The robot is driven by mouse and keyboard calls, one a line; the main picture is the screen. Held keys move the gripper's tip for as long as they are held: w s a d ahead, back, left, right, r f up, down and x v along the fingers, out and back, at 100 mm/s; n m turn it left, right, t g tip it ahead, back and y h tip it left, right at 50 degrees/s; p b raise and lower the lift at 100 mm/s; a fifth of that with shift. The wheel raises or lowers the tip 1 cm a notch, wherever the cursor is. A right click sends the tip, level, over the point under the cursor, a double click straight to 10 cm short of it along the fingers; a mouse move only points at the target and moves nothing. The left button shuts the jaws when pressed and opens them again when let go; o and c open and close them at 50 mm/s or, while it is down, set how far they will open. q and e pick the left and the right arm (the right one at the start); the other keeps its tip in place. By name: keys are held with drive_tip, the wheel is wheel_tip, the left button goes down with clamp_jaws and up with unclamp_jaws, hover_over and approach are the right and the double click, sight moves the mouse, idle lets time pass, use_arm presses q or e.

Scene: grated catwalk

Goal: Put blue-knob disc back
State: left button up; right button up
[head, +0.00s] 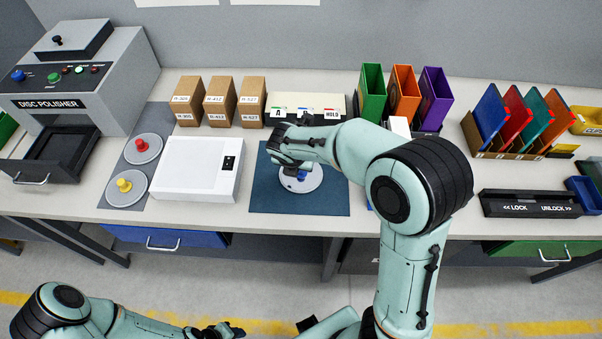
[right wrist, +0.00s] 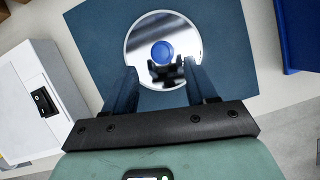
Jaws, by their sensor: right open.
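The blue-knob disc (head: 313,181) lies flat on the dark blue mat (head: 335,202), partly hidden by my right gripper in the head view. In the right wrist view the mirror-like disc (right wrist: 140,50) shows its round blue knob (right wrist: 162,51). My right gripper (head: 290,172) is above the disc, open and empty. Its two fingers (right wrist: 160,70) point towards the knob, which is just beyond their tips. A red-knob disc (head: 143,157) and a yellow-knob disc (head: 127,196) lie on a grey mat (head: 157,122) at left. My left gripper (head: 225,330) is low at the bottom edge, its jaws unclear.
A white box with a black switch (head: 195,170) stands between the two mats. The disc polisher (head: 80,80) is at far left with its tray (head: 48,158) out. Cardboard boxes (head: 220,100), a labelled rack (head: 300,98) and upright folders (head: 405,95) line the back.

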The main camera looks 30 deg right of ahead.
drive_tip(key=x, duration=0.5)
drive_tip(key=shift+d+r, duration=0.1)
drive_tip(key=shift+d, duration=0.05)
clamp_jaws()
